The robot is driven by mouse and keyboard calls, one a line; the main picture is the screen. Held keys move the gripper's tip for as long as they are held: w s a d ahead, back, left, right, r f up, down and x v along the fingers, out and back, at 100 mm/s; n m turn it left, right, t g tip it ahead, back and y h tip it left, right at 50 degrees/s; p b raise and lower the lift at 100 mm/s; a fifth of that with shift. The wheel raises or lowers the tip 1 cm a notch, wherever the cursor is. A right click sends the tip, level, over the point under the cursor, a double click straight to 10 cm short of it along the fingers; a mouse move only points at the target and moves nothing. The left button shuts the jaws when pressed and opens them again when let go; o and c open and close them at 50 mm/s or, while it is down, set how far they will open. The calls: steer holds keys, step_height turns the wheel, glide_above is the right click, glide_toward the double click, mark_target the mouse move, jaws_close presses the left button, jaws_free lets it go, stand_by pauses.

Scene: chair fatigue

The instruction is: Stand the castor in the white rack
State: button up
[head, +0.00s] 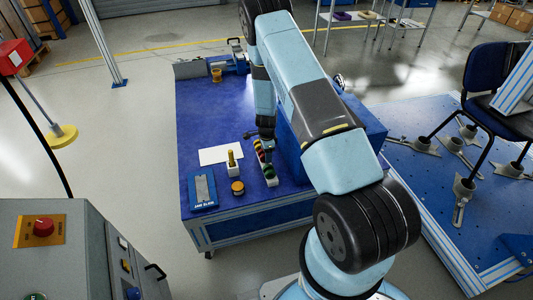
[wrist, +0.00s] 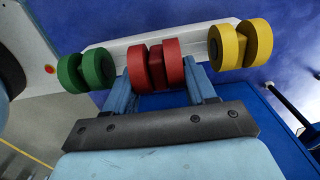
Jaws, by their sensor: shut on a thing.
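The white rack (head: 271,182) stands on the blue table and shows as a pale bar (wrist: 125,50) in the wrist view. A red twin-wheel castor (wrist: 157,66) is between the two blue fingers of my gripper (wrist: 162,78), which is shut on it. The castor is at the rack's middle, between a green castor (wrist: 86,72) and a yellow castor (wrist: 240,44). Its stem and foot are hidden, so I cannot tell whether it is seated. In the head view my gripper (head: 266,137) is small and partly hidden beside the rack.
A blue box (head: 288,160) stands close to the right of the rack. A white sheet (head: 220,154), a small white block with a yellow piece (head: 232,168), a yellow-topped jar (head: 238,188) and a blue tray (head: 202,190) lie to the left. The table's front is mostly clear.

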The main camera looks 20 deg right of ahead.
steer(key=shift+f, duration=0.85)
steer(key=o, duration=1.1)
steer(key=shift+c, duration=0.2)
step_height(320, 180, up, 14)
steer(key=shift+f, duration=0.15)
